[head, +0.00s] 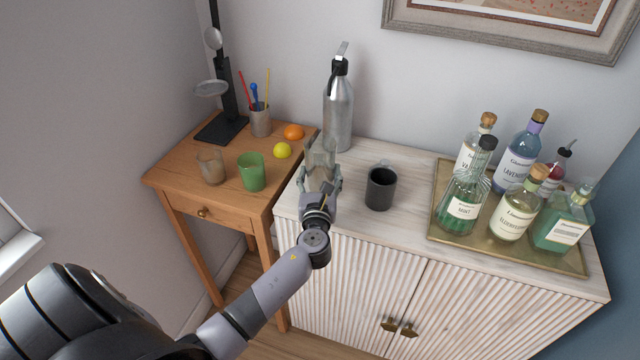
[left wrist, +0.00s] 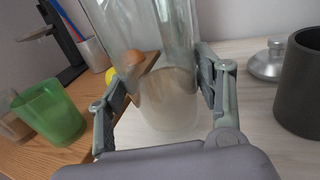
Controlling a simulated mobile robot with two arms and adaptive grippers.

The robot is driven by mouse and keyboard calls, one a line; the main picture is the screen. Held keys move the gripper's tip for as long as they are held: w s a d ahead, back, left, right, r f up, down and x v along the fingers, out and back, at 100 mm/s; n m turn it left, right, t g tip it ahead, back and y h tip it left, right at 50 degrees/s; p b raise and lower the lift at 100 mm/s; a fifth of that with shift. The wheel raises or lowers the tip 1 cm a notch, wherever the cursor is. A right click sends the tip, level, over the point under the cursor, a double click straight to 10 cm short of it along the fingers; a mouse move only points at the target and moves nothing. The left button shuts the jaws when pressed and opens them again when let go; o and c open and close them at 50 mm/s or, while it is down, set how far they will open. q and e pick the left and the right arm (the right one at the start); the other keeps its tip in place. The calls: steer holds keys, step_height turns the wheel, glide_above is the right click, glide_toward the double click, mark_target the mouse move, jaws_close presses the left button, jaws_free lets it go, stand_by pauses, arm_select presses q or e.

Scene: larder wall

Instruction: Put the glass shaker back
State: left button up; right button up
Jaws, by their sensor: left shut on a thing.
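The glass shaker (head: 320,155) is a clear glass vessel at the left end of the white cabinet top. My left gripper (head: 320,184) is shut on it, with one finger on each side. In the left wrist view the clear shaker (left wrist: 168,95) stands upright between the fingers of the gripper (left wrist: 165,92). Its base is at or just above the cabinet top; I cannot tell which. My right gripper is not in view.
A dark mug (head: 380,188) stands close right of the shaker, a steel siphon bottle (head: 339,110) behind it. A brass tray (head: 440,215) of bottles is at right. The wooden side table (head: 178,180) holds a green cup (head: 251,172), a lemon (head: 282,150) and an orange (head: 293,132).

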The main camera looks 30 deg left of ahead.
arm_select(q)
steer(key=shift+w+f, duration=0.1)
steer(key=shift+f, duration=0.85)
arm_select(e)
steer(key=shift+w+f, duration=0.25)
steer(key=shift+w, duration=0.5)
arm_select(q)
steer(key=shift+f, duration=0.1)
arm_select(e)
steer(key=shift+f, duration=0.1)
arm_select(q)
steer(key=o, duration=1.4)
steer(key=shift+f+b, duration=0.2)
steer(key=shift+b, duration=0.1)
steer(key=o, duration=0.5)
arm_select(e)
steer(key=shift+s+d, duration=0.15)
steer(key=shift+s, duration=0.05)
arm_select(q)
steer(key=shift+r, duration=0.1)
